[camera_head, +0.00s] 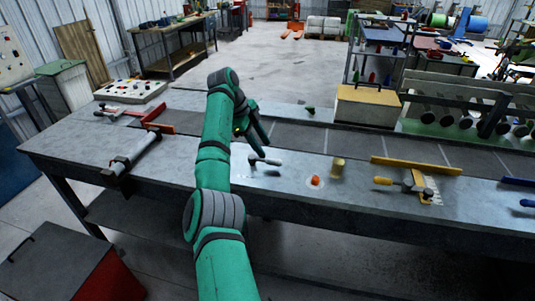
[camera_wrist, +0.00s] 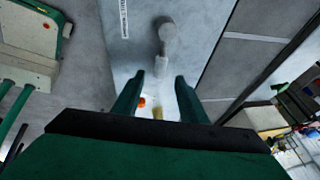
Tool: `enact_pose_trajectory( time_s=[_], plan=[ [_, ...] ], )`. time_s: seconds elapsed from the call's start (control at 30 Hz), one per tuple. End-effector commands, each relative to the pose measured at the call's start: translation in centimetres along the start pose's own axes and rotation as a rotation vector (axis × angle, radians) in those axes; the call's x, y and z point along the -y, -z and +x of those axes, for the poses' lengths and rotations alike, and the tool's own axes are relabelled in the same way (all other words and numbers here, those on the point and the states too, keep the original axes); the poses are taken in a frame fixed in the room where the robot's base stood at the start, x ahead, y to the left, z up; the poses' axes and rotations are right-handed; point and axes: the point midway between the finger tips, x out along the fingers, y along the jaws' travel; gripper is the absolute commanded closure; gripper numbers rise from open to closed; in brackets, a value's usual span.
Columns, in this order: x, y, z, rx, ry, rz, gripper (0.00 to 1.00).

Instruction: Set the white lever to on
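A small lever (camera_head: 268,161) lies low on the grey bench top, with a pale handle pointing right and a darker end at its left. In the wrist view the lever (camera_wrist: 163,65) shows a rounded grey end and a whitish end towards my fingers. I cannot read any on or off marking beside it. My gripper (camera_head: 263,143) hangs just behind and above the lever in the head view. In the wrist view my gripper (camera_wrist: 158,80) has its two green fingers spread apart, with nothing held; the lever's pale end shows just beyond the gap.
An orange button (camera_head: 315,181) and a yellow cylinder (camera_head: 338,168) stand right of the lever. A yellow-handled tool (camera_head: 385,181) and a yellow bar (camera_head: 415,166) are farther right. A dark belt strip (camera_head: 300,137) runs behind. A red bar (camera_head: 160,128) and a roller (camera_head: 135,152) are at left.

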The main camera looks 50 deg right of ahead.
Motion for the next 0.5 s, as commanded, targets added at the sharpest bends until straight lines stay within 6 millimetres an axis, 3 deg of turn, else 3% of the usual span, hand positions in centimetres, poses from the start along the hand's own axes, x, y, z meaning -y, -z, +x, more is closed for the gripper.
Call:
enact_pose_trajectory(
  time_s=[0.2,0.5],
  plan=[
    [0.0,0.0,-3.0,0.000,0.000,0.000,0.61],
    [0.0,0.1,-3.8,-0.001,-0.002,0.000,0.61]
  ],
)
